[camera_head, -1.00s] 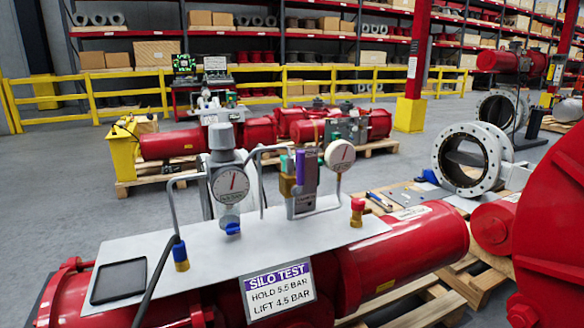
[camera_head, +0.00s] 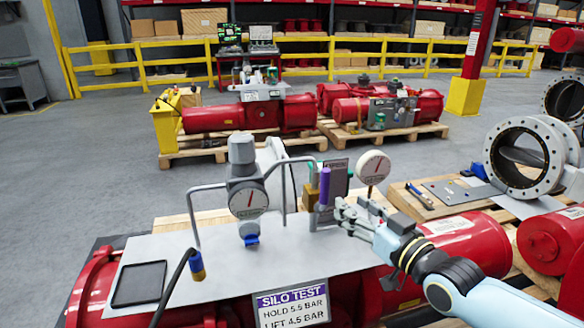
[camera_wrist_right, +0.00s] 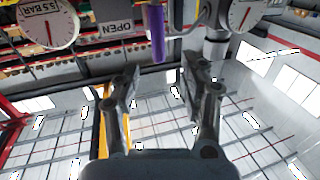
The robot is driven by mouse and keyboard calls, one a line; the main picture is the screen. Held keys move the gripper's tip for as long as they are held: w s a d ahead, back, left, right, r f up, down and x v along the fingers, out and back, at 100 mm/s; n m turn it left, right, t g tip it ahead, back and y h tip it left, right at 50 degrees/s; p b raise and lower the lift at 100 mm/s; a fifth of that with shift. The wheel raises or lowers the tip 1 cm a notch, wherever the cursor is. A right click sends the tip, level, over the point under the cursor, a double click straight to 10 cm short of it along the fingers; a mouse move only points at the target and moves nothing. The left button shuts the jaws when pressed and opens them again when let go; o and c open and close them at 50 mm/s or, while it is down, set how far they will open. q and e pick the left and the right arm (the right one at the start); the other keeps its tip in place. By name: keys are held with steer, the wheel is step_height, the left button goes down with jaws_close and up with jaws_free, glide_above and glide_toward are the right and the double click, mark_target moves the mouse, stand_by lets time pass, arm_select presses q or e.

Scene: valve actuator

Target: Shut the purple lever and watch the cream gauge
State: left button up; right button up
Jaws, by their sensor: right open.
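The purple lever (camera_head: 324,187) stands upright on the valve block, right of the grey regulator. The cream gauge (camera_head: 374,167) is on a stem to the lever's right, with a red needle; its reading is too small to tell. My right gripper (camera_head: 345,213) is open, its fingers just right of the lever's lower part in the head view. In the right wrist view, which is upside down, the purple lever (camera_wrist_right: 157,33) shows beyond the two spread fingers (camera_wrist_right: 160,85), roughly in line with the gap. I cannot tell whether they touch. My left gripper is not in view.
A regulator (camera_head: 243,158) with a white gauge and bent pipes stand left of the lever. A black tablet (camera_head: 139,284) lies on the grey plate (camera_head: 225,270). A SILO TEST sign (camera_head: 291,304) hangs in front. An OPEN label (camera_wrist_right: 115,28) shows in the right wrist view.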

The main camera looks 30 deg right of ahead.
mark_target(328, 183)
steer(key=w+b, duration=0.4)
steer(key=w, duration=0.4)
steer(key=shift+r, duration=0.1)
steer(key=w+b, duration=0.2)
steer(key=b, duration=0.3)
steer(key=shift+w+d, duration=0.1)
arm_select(q)
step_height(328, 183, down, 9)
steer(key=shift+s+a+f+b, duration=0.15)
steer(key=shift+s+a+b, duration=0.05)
steer(key=shift+b, duration=0.15)
arm_select(e)
steer(key=shift+w+r, duration=0.25)
steer(key=shift+r, duration=0.05)
jaws_close()
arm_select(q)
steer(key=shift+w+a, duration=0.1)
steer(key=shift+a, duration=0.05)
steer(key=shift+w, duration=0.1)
arm_select(e)
steer(key=shift+w+f, duration=0.15)
steer(key=shift+f, duration=0.05)
